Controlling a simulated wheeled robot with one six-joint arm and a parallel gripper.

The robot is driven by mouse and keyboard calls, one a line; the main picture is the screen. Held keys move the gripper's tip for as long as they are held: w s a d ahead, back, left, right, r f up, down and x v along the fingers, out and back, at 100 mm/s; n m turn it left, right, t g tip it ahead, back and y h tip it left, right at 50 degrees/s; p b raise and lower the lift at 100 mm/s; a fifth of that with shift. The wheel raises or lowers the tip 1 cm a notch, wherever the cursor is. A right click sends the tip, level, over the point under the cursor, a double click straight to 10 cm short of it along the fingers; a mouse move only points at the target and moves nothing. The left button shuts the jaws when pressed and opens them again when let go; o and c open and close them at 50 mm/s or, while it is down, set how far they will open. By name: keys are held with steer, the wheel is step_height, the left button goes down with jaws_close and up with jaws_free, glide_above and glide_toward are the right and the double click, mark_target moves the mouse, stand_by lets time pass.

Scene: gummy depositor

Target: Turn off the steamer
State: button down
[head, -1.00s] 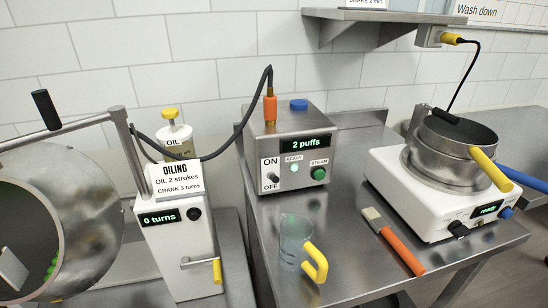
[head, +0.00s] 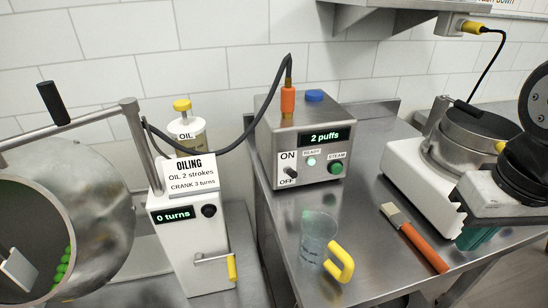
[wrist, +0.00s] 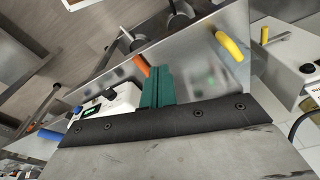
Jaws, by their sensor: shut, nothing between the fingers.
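The steamer (head: 310,140) is a grey metal box on the steel table, in the middle of the head view. Its display reads "2 puffs". A pale READY lamp (head: 311,161) and a green STEAM button (head: 337,168) are on its front. Its toggle switch (head: 290,172) sits between the ON and OFF labels; its exact position is too small to tell. My gripper (head: 476,237), with teal fingers, is at the right of the head view, partly hidden by my arm and well apart from the steamer. The wrist view shows the fingers (wrist: 155,88) shut and empty.
A clear jug (head: 318,238) with a yellow handle stands in front of the steamer. An orange-handled brush (head: 422,246) lies between jug and gripper. The white cooker with a pot (head: 410,160) is behind my arm. The oiling machine (head: 185,245) stands left; a black hose (head: 235,142) arches to the steamer.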

steer(key=w+a+r+n+t+y, duration=0.1)
steer(key=w+a+r, duration=0.1)
steer(key=w+a, duration=0.8)
steer(key=w+a+r+t+y, duration=0.1)
steer(key=w+a+r, duration=0.2)
steer(key=w+a, duration=0.7)
steer(key=w, duration=0.6)
steer(key=shift+w+r+n+y, duration=0.2)
steer(key=shift+w+n+y, duration=0.1)
steer(key=shift+n, duration=0.1)
steer(key=shift+f, duration=0.1)
glide_above(291, 173)
steer(key=w+d, duration=0.1)
steer(key=w, duration=0.2)
step_height(291, 173, down, 9)
steer(key=s+f, duration=0.1)
steer(key=f, duration=0.2)
steer(key=shift+s, duration=0.35)
steer(key=shift+s+f, duration=0.15)
steer(key=shift+f, duration=0.2)
steer(key=shift+d+t, duration=0.2)
steer(key=shift+t, duration=0.1)
